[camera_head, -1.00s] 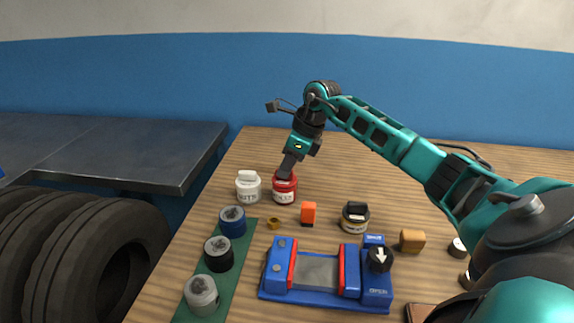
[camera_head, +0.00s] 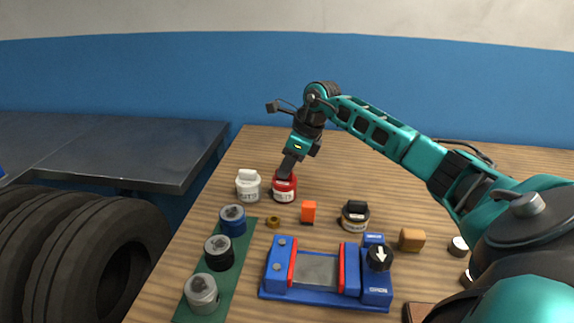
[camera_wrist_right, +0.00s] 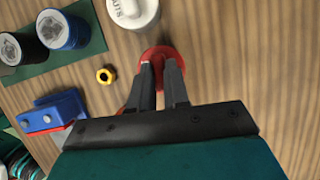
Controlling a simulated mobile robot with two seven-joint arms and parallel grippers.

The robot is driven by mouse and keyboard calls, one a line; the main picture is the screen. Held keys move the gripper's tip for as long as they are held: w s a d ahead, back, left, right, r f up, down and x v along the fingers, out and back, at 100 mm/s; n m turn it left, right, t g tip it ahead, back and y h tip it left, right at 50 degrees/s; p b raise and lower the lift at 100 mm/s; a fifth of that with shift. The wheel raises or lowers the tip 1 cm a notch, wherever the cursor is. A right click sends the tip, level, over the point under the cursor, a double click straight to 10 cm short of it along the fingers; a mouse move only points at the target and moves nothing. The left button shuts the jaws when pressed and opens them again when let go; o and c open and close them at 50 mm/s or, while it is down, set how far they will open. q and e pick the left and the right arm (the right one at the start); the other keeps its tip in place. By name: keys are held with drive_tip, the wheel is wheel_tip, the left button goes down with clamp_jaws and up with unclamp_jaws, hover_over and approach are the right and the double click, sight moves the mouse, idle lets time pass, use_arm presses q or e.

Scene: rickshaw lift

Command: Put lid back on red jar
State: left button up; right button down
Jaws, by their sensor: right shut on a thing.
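The red jar (camera_head: 285,193) stands upright on the wooden table, just right of a white jar. My right gripper (camera_head: 283,176) comes down over the top of the red jar. In the right wrist view its two dark fingers (camera_wrist_right: 162,72) are shut on the red lid (camera_wrist_right: 163,54). The lid is at the jar's mouth; I cannot tell whether it is fully seated, since the fingers hide part of it. My left gripper is not in view.
A white jar (camera_head: 248,186) stands close on the left. An orange block (camera_head: 308,212), a brass nut (camera_head: 273,222) and a dark-lidded jar (camera_head: 355,217) are nearer. A blue vise (camera_head: 326,278) and a green mat (camera_head: 238,277) with several cylinders lie in front. The table behind is clear.

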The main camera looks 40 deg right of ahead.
drive_tip(key=c, duration=1)
unclamp_jaws()
drive_tip(key=shift+o, duration=0.2)
drive_tip(key=o, duration=0.4)
drive_tip(key=shift+r+p, duration=2.8)
drive_tip(key=shift+r, duration=0.8)
